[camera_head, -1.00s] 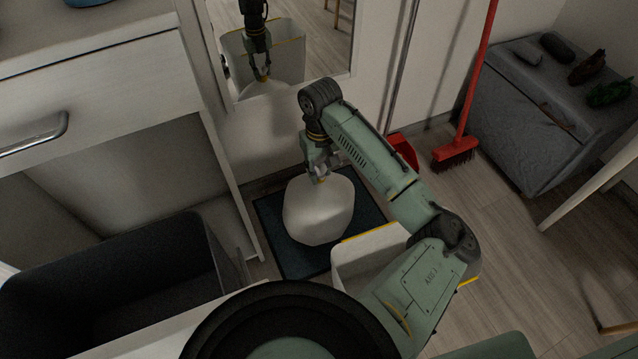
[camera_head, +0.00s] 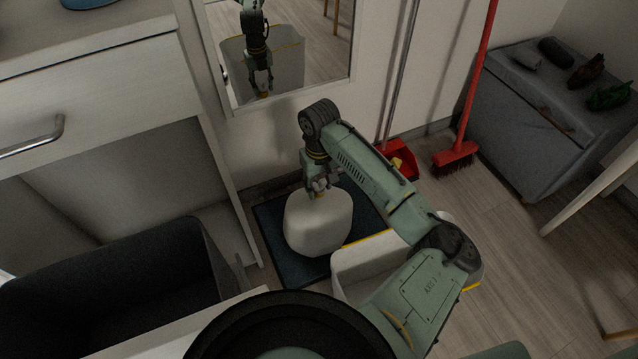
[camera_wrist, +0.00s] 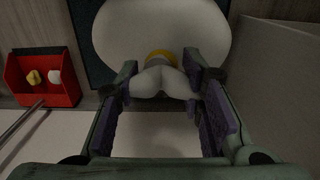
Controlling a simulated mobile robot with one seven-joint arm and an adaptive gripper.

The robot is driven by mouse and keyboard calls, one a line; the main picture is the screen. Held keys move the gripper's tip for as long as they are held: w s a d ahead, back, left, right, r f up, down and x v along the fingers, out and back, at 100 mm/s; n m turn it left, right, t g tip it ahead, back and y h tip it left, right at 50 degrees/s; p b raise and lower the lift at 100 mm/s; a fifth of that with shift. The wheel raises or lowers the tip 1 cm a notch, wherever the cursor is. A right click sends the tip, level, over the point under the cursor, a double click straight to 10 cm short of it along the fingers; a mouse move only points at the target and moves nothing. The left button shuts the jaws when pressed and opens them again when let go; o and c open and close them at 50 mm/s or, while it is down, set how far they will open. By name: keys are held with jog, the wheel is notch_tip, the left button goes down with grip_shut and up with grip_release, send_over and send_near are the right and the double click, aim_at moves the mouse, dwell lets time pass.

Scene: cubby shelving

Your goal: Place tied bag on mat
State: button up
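The tied bag (camera_head: 318,224) is white and rounded, with a yellow tie at its neck. It is upright over the dark blue mat (camera_head: 271,232) on the floor; I cannot tell whether its base touches the mat. My gripper (camera_head: 319,186) is directly above the bag, pointing down. In the wrist view my gripper (camera_wrist: 160,75) has a finger on each side of the knotted top of the bag (camera_wrist: 160,25) and appears closed on it. The bag hides the middle of the mat.
A white bin (camera_head: 370,262) with a yellow rim stands close right of the mat. A dark open box (camera_head: 205,255) is at left, below a drawer unit (camera_head: 90,90). A red dustpan (camera_head: 397,158) and red broom (camera_head: 455,153) stand by the wall. A mirror (camera_head: 310,50) is behind.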

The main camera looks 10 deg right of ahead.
jog(key=shift+o, duration=0.7)
jog(key=shift+r, duration=0.1)
notch_tip(320, 180, up, 12)
jog(key=p, duration=0.2)
